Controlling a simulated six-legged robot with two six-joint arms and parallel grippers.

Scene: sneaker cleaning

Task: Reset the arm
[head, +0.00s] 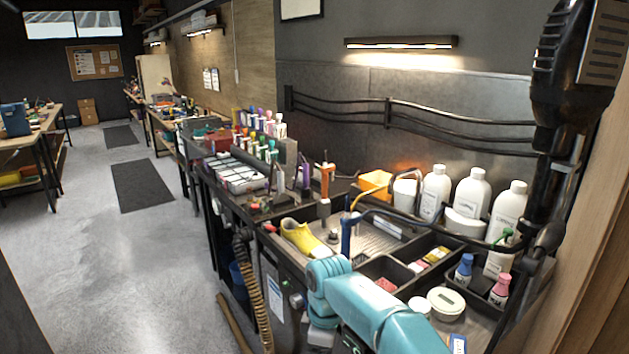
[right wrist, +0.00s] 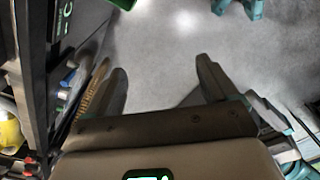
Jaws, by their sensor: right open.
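My right arm (head: 375,310) comes in from the bottom right of the head view, its wrist end in front of the workbench edge. In the right wrist view, my right gripper (right wrist: 162,85) is open and empty, its two fingers spread above the grey floor. In the head view its fingers are not clearly visible. My left arm and left gripper are not in view. A yellow sneaker (head: 299,236) lies on the workbench beyond my right wrist. A yellow piece, perhaps that sneaker, shows at the left edge of the right wrist view (right wrist: 9,132).
A ribbed hose (head: 254,280) hangs at the bench front.

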